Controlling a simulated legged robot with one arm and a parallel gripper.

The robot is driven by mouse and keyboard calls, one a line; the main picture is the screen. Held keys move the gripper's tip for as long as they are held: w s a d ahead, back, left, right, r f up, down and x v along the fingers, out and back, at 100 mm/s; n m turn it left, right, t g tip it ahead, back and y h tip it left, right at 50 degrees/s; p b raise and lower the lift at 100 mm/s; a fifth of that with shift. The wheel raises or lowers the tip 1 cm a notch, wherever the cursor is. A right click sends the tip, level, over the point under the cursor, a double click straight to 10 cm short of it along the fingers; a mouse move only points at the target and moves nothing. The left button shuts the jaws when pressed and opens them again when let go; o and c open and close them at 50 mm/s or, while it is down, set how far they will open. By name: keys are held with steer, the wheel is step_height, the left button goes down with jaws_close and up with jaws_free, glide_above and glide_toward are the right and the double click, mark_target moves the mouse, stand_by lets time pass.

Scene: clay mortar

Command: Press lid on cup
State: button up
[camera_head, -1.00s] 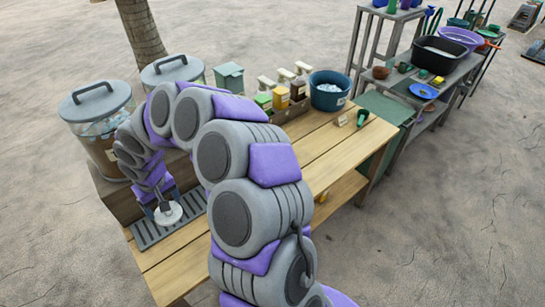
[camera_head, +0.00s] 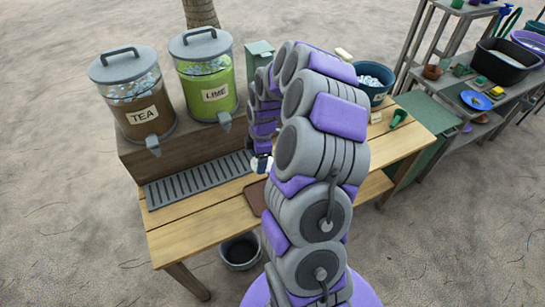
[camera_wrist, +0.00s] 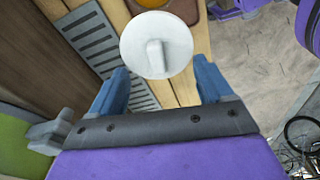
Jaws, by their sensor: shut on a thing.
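My gripper (camera_wrist: 161,78) has blue fingers, one on each side of the white lid. The round white lid (camera_wrist: 138,40) has a raised tab in its middle, and the gripper is shut on it. In the head view the lid (camera_head: 261,166) is partly visible below my gripper (camera_head: 262,154), above the table to the right of the drip tray. At the top edge of the wrist view, past the lid, is something orange (camera_wrist: 187,9); it may be a cup's contents, but most of it is cut off. No cup shows clearly in the head view, where my arm hides part of the table.
A brown board (camera_head: 255,199) lies on the wooden table (camera_head: 200,228), partly behind my arm. A grey drip tray (camera_head: 190,183) lies below the TEA dispenser (camera_head: 140,117) and LIME dispenser (camera_head: 216,95). A teal bucket (camera_head: 374,85) stands farther back. The table's front left is clear.

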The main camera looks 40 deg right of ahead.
mark_target(273, 161)
steer(key=s+d+n, duration=0.1)
steer(key=s+d+f+n, duration=0.1)
steer(key=s+d+n, duration=0.1)
steer(key=d, duration=0.1)
steer(key=shift+f, duration=0.95)
steer(key=shift+w+d+f+b, duration=0.1)
steer(key=shift+d+f+b, duration=0.15)
steer(key=shift+d+f, duration=0.3)
steer(key=shift+d+f+b, duration=0.25)
steer(key=shift+d+f, duration=0.1)
steer(key=shift+f, duration=0.3)
steer(key=shift+a+f, duration=0.85)
steer(key=shift+f, duration=0.15)
